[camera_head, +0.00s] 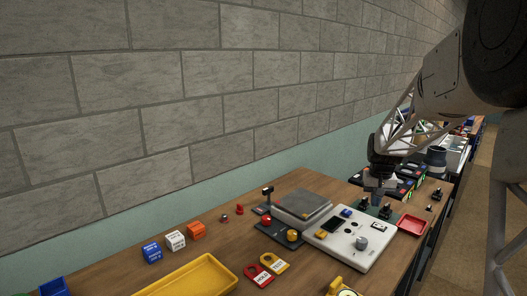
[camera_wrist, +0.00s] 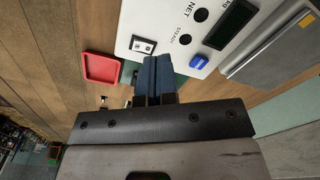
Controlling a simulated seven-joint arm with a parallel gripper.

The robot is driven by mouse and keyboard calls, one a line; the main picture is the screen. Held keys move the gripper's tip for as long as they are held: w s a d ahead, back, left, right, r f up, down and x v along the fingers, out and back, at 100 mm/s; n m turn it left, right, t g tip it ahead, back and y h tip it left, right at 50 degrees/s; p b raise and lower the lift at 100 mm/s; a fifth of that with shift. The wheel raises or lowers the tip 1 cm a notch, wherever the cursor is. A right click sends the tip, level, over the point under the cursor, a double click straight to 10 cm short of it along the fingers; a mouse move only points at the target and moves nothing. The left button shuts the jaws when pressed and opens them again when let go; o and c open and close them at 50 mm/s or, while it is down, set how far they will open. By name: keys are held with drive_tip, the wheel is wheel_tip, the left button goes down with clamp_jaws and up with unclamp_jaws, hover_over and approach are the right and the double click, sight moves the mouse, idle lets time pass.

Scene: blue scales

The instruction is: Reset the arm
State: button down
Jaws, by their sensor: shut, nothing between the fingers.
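My gripper (camera_head: 376,201) points down over the back right part of the wooden table, behind the white scale panel in the head view. In the wrist view its two dark blue fingers (camera_wrist: 151,72) are together with nothing held between them. The fingertips appear close to the edge of the white scale panel (camera_wrist: 190,22); whether they touch it cannot be told. The grey weighing plate (camera_head: 303,207) is bare.
A red tray (camera_head: 411,225) lies right of the panel and shows in the wrist view (camera_wrist: 101,68). A yellow tray (camera_head: 193,277), red and yellow tags (camera_head: 261,276) and several coloured blocks (camera_head: 175,240) lie at the front left. Dark devices stand behind my gripper. A brick wall runs along the table.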

drive_tip(key=s+a+r, duration=0.3)
drive_tip(key=s+a, duration=0.1)
drive_tip(key=s, duration=0.3)
drive_tip(key=s+a+r+n+t, duration=0.1)
drive_tip(key=s+a+r, duration=0.1)
drive_tip(key=s+a, duration=0.35)
drive_tip(key=s+a+r, duration=0.2)
drive_tip(key=s+r, duration=0.1)
drive_tip(key=s, duration=0.6)
drive_tip(key=s+a+f, duration=0.1)
drive_tip(key=s+a, duration=0.2)
drive_tip(key=s, duration=0.7)
drive_tip(key=s+a+f+n+t, duration=0.1)
drive_tip(key=s+a+f, duration=0.1)
drive_tip(key=s, duration=0.9)
drive_tip(key=shift+a+f, duration=0.15)
drive_tip(key=shift+a, duration=0.6)
